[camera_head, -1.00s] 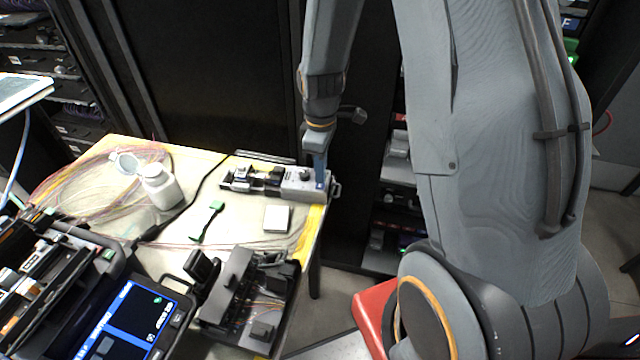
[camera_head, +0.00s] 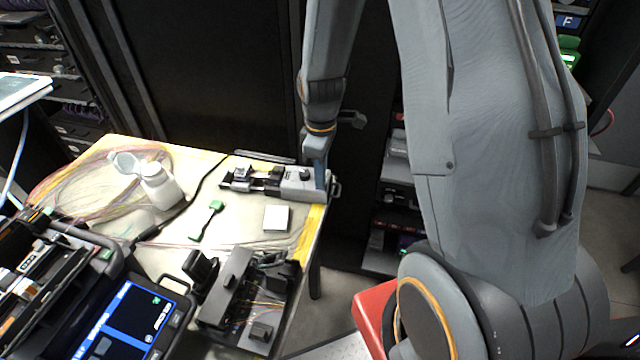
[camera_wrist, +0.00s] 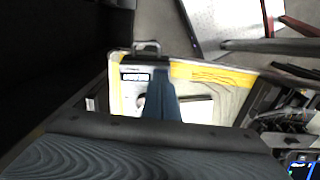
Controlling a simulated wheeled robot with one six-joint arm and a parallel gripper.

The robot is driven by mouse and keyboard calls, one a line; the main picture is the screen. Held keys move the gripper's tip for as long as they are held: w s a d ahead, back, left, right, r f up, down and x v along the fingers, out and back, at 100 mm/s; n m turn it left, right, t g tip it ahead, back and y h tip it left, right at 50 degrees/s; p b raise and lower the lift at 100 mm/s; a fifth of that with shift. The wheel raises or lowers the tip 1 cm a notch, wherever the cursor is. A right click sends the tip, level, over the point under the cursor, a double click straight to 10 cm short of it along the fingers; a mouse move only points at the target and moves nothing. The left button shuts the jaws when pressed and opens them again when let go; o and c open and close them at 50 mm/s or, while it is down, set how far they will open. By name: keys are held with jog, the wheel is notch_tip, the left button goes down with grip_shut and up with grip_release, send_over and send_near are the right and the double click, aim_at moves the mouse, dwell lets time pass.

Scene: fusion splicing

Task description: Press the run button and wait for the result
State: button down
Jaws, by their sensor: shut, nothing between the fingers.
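A grey device (camera_head: 294,184) with a dark round knob and a clamp section lies at the far right of the table. My gripper (camera_head: 322,187) is shut and empty, its blue-grey fingers pointing down at the right end of this device. In the wrist view the shut fingers (camera_wrist: 160,76) overlap the device beside a small black display (camera_wrist: 135,76). I cannot tell whether the tip touches it. The fingers hide part of the device's top. A larger machine with a lit blue screen (camera_head: 134,318) stands at lower left. I cannot make out a run button.
A white bottle (camera_head: 160,186), a green tool (camera_head: 207,220), a white square pad (camera_head: 276,218) and a dark fixture (camera_head: 243,304) share the table (camera_head: 246,229). Loose fibres lie at the left. Dark cabinets stand behind; a red object (camera_head: 371,314) is below, right of the table.

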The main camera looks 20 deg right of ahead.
jog(key=shift+r, duration=0.1)
jog(key=shift+r+p, duration=2.35)
jog(key=shift+r, duration=0.6)
jog(key=s+a+r+m+b, duration=0.1)
jog(key=s+r+m+b, duration=0.1)
jog(key=s+m, duration=0.3)
jog(key=s+a+r+m+t+b, duration=0.1)
jog(key=s+r+m+b, duration=0.2)
jog(key=s, duration=0.4)
jog(key=r+m, duration=0.1)
jog(key=m, duration=0.1)
jog(key=shift+s+a+m, duration=0.35)
jog(key=shift+a+m, duration=0.05)
dwell(0.9)
